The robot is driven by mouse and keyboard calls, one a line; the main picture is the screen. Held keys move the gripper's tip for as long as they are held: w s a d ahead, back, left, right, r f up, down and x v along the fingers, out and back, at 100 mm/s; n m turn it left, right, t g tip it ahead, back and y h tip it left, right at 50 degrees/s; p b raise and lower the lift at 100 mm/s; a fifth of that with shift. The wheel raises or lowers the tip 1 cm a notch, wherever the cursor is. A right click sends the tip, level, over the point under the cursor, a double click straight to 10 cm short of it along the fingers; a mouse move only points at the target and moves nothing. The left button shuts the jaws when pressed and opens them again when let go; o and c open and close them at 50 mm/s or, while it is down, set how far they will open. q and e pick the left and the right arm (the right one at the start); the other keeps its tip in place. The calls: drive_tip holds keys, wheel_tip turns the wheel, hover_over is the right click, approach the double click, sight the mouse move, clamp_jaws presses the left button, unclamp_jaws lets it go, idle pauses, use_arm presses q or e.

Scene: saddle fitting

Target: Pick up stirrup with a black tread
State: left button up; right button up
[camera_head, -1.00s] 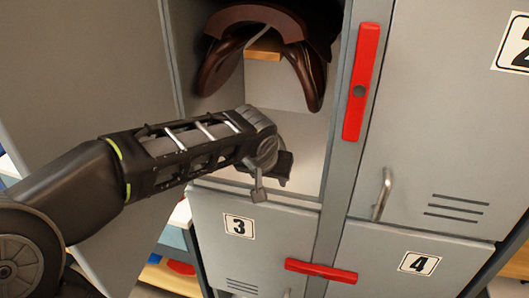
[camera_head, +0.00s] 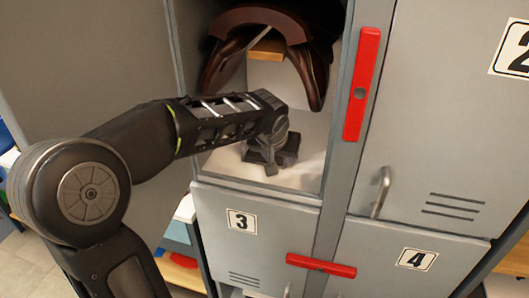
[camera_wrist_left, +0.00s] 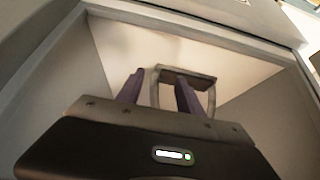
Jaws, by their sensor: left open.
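In the left wrist view a grey metal stirrup (camera_wrist_left: 212,98) with a dark tread stands on the floor of the open locker compartment. My left gripper (camera_wrist_left: 158,92) is open in front of it, and its right finger overlaps the stirrup's opening in the picture. The stirrup's left side shows between the two fingers. I cannot tell whether they touch. In the head view the left gripper (camera_head: 272,158) reaches into the lower part of the compartment, and I cannot make out the stirrup behind it. My right gripper is not in view.
A brown saddle (camera_head: 222,62) hangs on a wooden support (camera_head: 266,50) above the gripper. The compartment's walls are close on both sides. An open grey door (camera_head: 95,60) stands at left. Red bars (camera_head: 362,85) and locker doors 3 (camera_head: 265,245) and 4 (camera_head: 385,258) surround it.

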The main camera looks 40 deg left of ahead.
sight(284, 161)
use_arm(q)
drive_tip(key=shift+w, duration=0.1)
drive_tip(key=shift+w+a, duration=0.15)
drive_tip(key=shift+w, duration=0.15)
drive_tip(key=w+p, duration=0.1)
drive_tip(key=w+a, duration=0.1)
drive_tip(key=w, duration=0.1)
drive_tip(key=w+p, duration=0.1)
drive_tip(key=shift+w+a+f+p, duration=0.2)
drive_tip(key=shift+a+f+p, duration=0.05)
drive_tip(key=shift+p, duration=0.05)
drive_tip(key=shift+w+f, duration=0.1)
drive_tip(key=shift+f, duration=0.1)
clamp_jaws()
idle(1.1)
